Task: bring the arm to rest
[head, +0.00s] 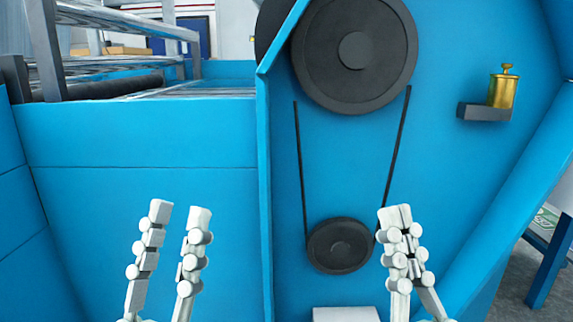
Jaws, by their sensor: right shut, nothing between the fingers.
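My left gripper (179,217) is open and empty, its two pale fingers pointing up in front of the blue machine's left panel. My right gripper (396,217) is shut with nothing between its fingers. It stands in front of the machine's right panel, overlapping the area just right of the small dark pulley (340,245). Both grippers are at the bottom of the head view, side by side with a wide gap between them. The arms behind them are mostly below the picture edge.
The blue machine (140,135) fills most of the view. A large dark pulley (354,50) and belt are on its right panel. A brass cup (502,90) sits on a dark bracket (484,112). A metal-framed roller section (100,85) is upper left. Grey floor (510,285) shows lower right.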

